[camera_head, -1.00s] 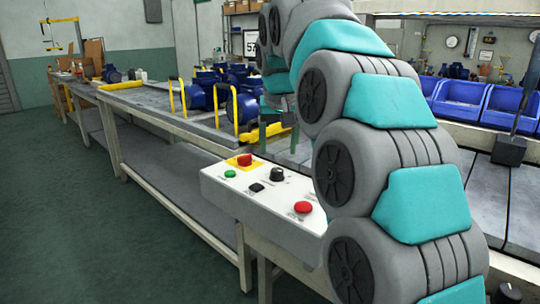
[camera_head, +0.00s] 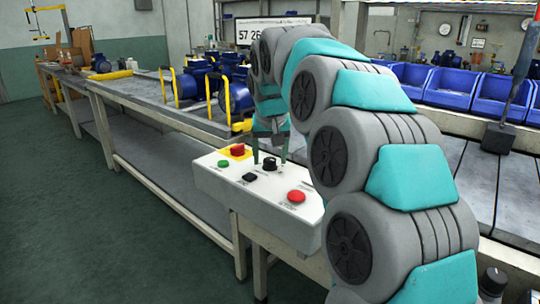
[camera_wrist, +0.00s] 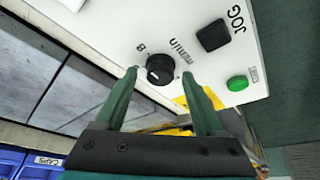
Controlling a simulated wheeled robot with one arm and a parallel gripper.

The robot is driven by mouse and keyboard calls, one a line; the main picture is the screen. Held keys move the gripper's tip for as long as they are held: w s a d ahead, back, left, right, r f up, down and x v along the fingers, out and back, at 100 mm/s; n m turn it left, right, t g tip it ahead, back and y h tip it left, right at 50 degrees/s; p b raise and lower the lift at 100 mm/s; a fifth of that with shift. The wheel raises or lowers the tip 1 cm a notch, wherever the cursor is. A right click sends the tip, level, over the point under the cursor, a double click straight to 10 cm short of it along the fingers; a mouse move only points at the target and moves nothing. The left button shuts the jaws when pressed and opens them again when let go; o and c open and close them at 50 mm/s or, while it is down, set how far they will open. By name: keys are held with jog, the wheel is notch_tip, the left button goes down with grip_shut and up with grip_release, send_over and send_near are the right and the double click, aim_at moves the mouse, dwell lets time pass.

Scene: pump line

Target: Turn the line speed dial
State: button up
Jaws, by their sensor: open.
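The line speed dial is a black round knob (camera_wrist: 160,69) with a pale pointer mark, on a white control panel (camera_wrist: 130,22). It also shows in the head view (camera_head: 269,163). My gripper (camera_wrist: 160,75) is open, with one green finger on each side of the dial in the wrist view. The head view shows my gripper (camera_head: 270,152) pointing down just over the dial. I cannot tell whether the fingers touch it.
A black JOG button (camera_wrist: 213,36) and a green button (camera_wrist: 237,83) sit near the dial. A red button (camera_head: 296,196) and a red button on yellow (camera_head: 237,150) are also on the panel. Blue pumps (camera_head: 235,95) stand on the line behind.

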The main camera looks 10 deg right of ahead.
grip_shut()
dwell(0.4)
jog(key=shift+n, duration=0.4)
jog(key=n+y, duration=0.2)
jog(key=n, duration=0.2)
jog(key=shift+d+n, duration=0.15)
jog(key=shift+n, duration=0.15)
jog(key=n+y, duration=0.1)
jog(key=n, duration=0.2)
jog(key=n+g+y, duration=0.1)
jog(key=n, duration=0.2)
jog(key=shift+w+d, duration=0.2)
jog(key=shift+n+g, duration=0.3)
grip_release()
